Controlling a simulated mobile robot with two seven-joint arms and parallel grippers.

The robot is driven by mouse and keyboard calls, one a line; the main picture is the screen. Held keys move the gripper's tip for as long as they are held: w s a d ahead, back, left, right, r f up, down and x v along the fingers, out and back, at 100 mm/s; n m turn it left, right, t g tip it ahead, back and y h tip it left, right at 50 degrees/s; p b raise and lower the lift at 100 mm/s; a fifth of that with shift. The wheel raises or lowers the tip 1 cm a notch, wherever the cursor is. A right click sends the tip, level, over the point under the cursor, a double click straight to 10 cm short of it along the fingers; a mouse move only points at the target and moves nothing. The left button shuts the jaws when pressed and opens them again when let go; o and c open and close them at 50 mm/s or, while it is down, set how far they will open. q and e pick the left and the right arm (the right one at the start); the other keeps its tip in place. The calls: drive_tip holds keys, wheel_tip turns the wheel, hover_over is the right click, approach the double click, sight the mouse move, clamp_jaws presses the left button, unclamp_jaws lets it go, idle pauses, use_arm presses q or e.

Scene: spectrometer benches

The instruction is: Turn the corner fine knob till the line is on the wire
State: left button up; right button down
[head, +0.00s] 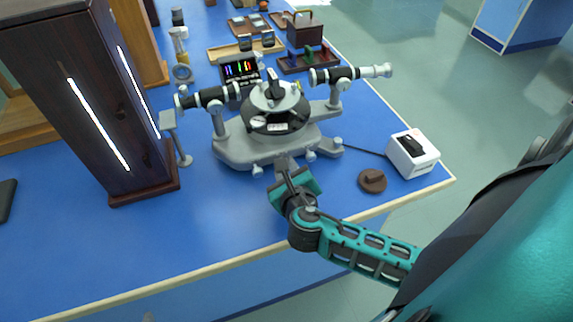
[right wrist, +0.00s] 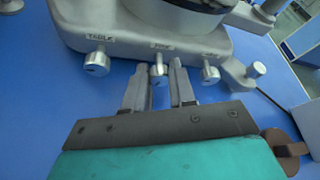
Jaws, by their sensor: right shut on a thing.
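The grey spectrometer (head: 240,148) stands on the blue bench, its base filling the top of the right wrist view (right wrist: 130,38). Its front edge carries a left knob (right wrist: 97,63) labelled TABLE, a middle knob (right wrist: 158,76) with a small blurred label, and a right knob (right wrist: 210,74). Another knob (right wrist: 256,70) sits on the corner lug. My right gripper (head: 284,162) is shut on the middle knob, one finger on each side. A dark screen (head: 240,71) behind shows coloured lines; the wire is too small to make out. My left gripper is out of view.
A tall dark lamp housing (head: 75,90) with bright slits stands left. A white switch box (head: 412,155) and a brown round piece (head: 372,181) lie right of the gripper. Cases and trays (head: 305,35) stand behind.

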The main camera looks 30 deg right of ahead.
drive_tip(key=shift+d+m+y, duration=0.1)
drive_tip(key=shift+m+y, duration=0.4)
drive_tip(key=shift+m, duration=0.1)
drive_tip(key=c, duration=1.2)
unclamp_jaws()
